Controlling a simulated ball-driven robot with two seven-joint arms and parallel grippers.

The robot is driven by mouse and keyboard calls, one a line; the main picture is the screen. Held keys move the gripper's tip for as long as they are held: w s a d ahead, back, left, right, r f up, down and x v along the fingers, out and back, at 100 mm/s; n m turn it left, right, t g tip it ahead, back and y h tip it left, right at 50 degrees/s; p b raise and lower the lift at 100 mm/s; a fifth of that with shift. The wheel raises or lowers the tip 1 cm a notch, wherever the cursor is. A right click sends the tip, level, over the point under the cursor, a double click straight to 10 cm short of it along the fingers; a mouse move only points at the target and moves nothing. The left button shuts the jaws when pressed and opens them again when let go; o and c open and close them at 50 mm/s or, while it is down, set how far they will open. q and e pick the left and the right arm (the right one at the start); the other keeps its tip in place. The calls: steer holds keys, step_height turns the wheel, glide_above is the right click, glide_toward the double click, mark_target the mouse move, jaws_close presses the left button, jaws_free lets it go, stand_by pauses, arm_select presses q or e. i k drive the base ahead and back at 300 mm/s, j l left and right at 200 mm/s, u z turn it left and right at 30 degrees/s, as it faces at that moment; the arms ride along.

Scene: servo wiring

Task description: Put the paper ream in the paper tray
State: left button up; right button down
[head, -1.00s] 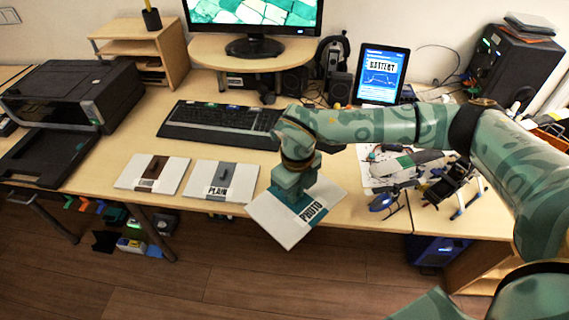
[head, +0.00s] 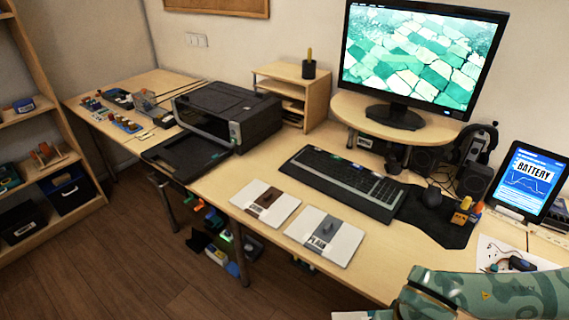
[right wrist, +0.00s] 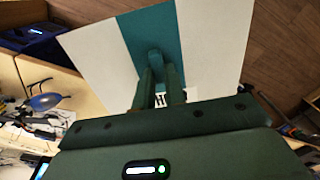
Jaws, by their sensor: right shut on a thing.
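My right gripper (right wrist: 158,82) is shut on the handle of a white photo ream (right wrist: 215,30) with a teal band in the right wrist view. Part of its lettering is hidden by the fingers. A white edge, likely of this ream, shows at the bottom of the head view beside my right arm. The black paper tray (head: 185,157) sticks out from the front of the printer (head: 228,117) at the left of the desk and looks empty. A brown-banded ream (head: 266,203) and a grey-banded PLAIN ream (head: 325,236) lie flat on the desk. My left gripper is not in view.
The keyboard (head: 345,183) lies behind the two flat reams. The monitor (head: 420,50) stands on a raised shelf at the back. A narrow bare strip of desk lies between the tray and the brown-banded ream. Floor shows past the desk's front edge.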

mark_target(197, 152)
steer(key=i+j+u, duration=0.15)
steer(key=u, duration=0.2)
steer(key=i+j+u, duration=0.1)
steer(key=i+u, duration=0.55)
steer(key=i+l+u, duration=0.1)
steer(key=i, duration=0.6)
steer(key=i+l, duration=0.15)
steer(key=i, duration=0.5)
steer(key=j+u, duration=0.05)
